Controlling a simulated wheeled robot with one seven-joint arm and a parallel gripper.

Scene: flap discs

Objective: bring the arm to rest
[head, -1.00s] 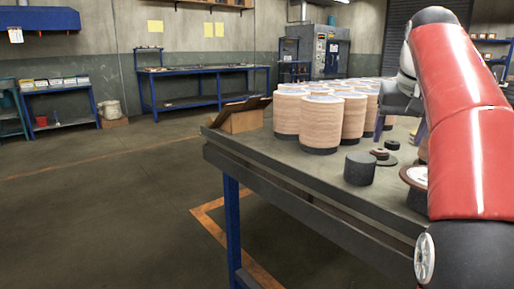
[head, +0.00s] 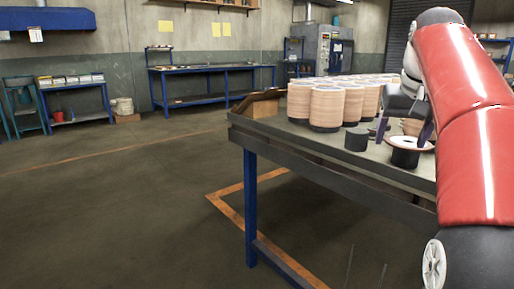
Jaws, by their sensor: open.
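My red arm (head: 460,120) comes down the right side of the head view, in front of the workbench. My gripper (head: 402,140) hangs from it over the bench's right part, fingers pointing down and apart. It is open, with nothing seen held between the fingers. A round flap disc on a dark stand (head: 405,155) shows right by the fingertips; whether they touch cannot be told. My arm hides the right end of the bench.
Blue tables (head: 210,72) stand along the back wall. The floor (head: 110,210) at left is clear.

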